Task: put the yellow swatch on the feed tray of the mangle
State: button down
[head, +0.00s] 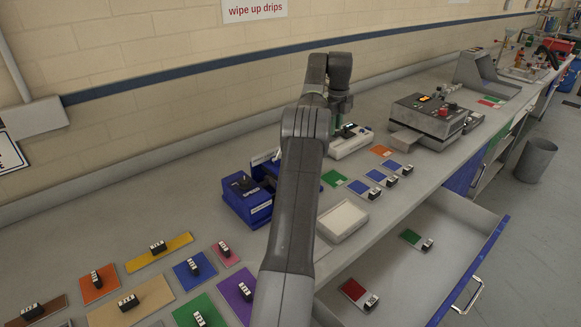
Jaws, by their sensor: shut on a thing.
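A long yellow swatch (178,246) with a black-and-white block on it lies on the bench at the left, far from my gripper. My gripper (343,115) is past my arm, pointing down over a small white device (352,143). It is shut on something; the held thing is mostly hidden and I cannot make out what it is. A grey machine (430,118) with a red knob and lit display stands farther back, with a flat plate (405,141) at its front left. I cannot tell for certain whether this is the mangle and its feed tray.
A blue device (245,198) and a white tray (343,220) stand beside my arm. Several coloured swatches with blocks lie at the front left; blue ones (376,176) lie in the middle. An open drawer (405,275) juts out at the right, holding a green and a red swatch.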

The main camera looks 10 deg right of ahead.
jog(key=shift+w+a+f, duration=0.1)
jog(key=shift+a+f, duration=0.1)
jog(key=shift+a, duration=0.1)
jog(key=shift+s+a+f+b, duration=0.3)
jog(key=shift+s+a+f, duration=0.95)
jog(key=shift+a, duration=0.55)
jog(key=shift+s+a+f+b, duration=0.35)
jog(key=shift+s+a+f, duration=0.85)
jog(key=shift+a, duration=0.6)
jog(key=shift+s+a+f+b, duration=0.3)
jog(key=shift+s+a+f, duration=0.75)
jog(key=shift+s+a, duration=0.55)
jog(key=shift+w+a+f, duration=0.1)
jog(key=shift+a+f, duration=0.15)
jog(key=shift+a, duration=0.1)
jog(key=shift+f, duration=0.1)
jog(key=c, duration=1.3)
grip_release()
jog(key=shift+c, duration=0.2)
